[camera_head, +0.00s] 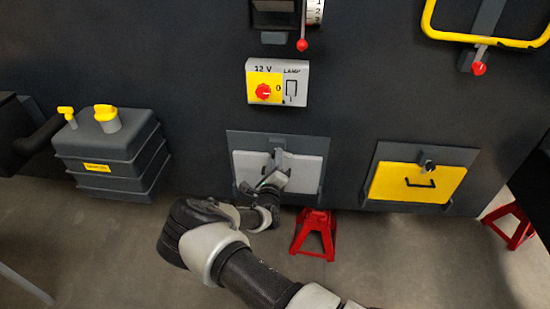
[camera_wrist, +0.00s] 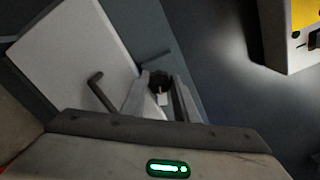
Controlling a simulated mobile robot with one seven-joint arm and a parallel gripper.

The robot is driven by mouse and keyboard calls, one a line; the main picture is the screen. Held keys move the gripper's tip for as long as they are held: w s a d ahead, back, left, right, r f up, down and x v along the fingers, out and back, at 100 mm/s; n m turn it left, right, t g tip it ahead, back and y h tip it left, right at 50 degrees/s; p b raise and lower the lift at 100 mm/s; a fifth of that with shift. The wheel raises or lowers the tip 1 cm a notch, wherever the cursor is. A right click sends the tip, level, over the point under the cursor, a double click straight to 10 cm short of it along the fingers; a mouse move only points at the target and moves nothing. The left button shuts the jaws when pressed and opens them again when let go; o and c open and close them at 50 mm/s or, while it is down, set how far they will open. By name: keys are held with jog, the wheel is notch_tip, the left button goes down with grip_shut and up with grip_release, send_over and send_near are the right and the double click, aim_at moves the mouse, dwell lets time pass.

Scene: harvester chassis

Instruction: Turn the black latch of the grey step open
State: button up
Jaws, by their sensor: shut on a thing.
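The grey step (camera_head: 308,172) is a light grey panel in a dark frame, low on the chassis wall. It also shows tilted in the wrist view (camera_wrist: 70,45). Its black latch (camera_wrist: 158,79) is a dark round knob at the panel's edge, between my fingers in the wrist view. My gripper (camera_head: 277,172) is in front of the upper middle of the step, shut on the latch. In the wrist view the fingertips (camera_wrist: 160,90) stand on either side of it. In the head view my gripper hides the latch, so its turn angle is hard to tell.
A black bar handle (camera_wrist: 100,92) sticks out of the step beside my fingers. A yellow step (camera_head: 415,183) with its own latch is to the right. A 12 V lamp switch box (camera_head: 277,82) is above. A red stand (camera_head: 315,234) is below; a grey tank (camera_head: 108,152) is left.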

jog(key=shift+f+n, duration=0.1)
jog(key=shift+n, duration=1.8)
jog(key=o, duration=1.1)
jog(key=shift+c, duration=0.2)
jog(key=shift+s, duration=0.1)
jog(key=s+p, duration=0.2)
jog(key=s, duration=1.5)
jog(key=shift+s+a, duration=0.15)
jog(key=shift+a, duration=0.1)
